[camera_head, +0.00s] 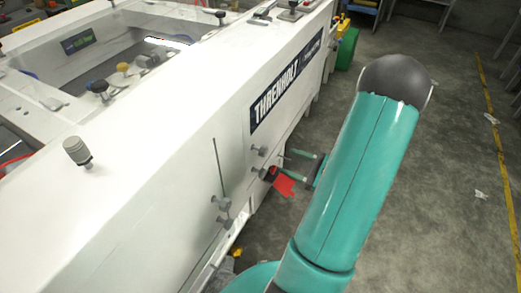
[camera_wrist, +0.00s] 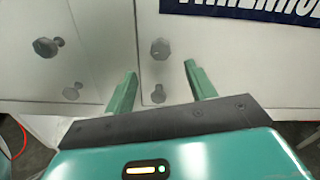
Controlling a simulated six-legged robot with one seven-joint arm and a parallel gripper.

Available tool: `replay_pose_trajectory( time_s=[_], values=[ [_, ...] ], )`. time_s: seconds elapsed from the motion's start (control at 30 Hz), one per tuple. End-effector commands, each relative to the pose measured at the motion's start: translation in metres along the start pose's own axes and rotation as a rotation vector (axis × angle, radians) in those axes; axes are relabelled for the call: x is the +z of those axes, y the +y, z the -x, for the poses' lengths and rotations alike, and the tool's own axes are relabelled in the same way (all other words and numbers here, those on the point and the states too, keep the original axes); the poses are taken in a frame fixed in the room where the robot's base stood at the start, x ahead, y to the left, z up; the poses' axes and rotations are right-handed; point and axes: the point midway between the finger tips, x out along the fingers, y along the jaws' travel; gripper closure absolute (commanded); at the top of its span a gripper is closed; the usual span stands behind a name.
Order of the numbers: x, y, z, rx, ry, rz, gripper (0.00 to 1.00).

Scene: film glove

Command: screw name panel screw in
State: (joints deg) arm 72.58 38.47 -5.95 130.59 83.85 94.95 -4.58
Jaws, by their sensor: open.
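The dark blue name panel reading THRENHOLT (camera_head: 287,82) is on the side of the white machine; its lower edge (camera_wrist: 250,10) shows at the top of the wrist view. Grey screws with round heads stick out of the white side below and left of it. An upper screw (camera_wrist: 160,49) and a lower screw (camera_wrist: 158,94) show in the gap between my fingers in the wrist view. Which one is the name panel screw I cannot tell. My gripper (camera_wrist: 160,72) is open and empty, its green fingers pointing at the machine side. Contact with a screw is not visible.
Two more screws (camera_wrist: 46,47) (camera_wrist: 72,91) sit to the left. A red item (camera_head: 284,183) shows beside my gripper in the head view; what holds it is unclear. The white machine (camera_head: 150,150) fills the left. Grey floor (camera_head: 450,200) is open at right.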

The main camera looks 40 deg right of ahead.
Motion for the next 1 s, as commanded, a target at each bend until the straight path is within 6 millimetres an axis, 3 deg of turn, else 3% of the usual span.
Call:
replay_pose_trajectory(
  time_s=[0.5,0.7,0.93,1.0],
  values=[
    [0.000,0.000,-0.097,0.001,0.000,-0.001,0.45],
    [0.000,-0.001,-0.111,-0.001,0.000,-0.001,0.45],
    [0.000,-0.001,-0.112,-0.002,0.001,-0.001,0.45],
    [0.000,-0.001,-0.112,-0.002,0.001,-0.001,0.56]
  ],
)
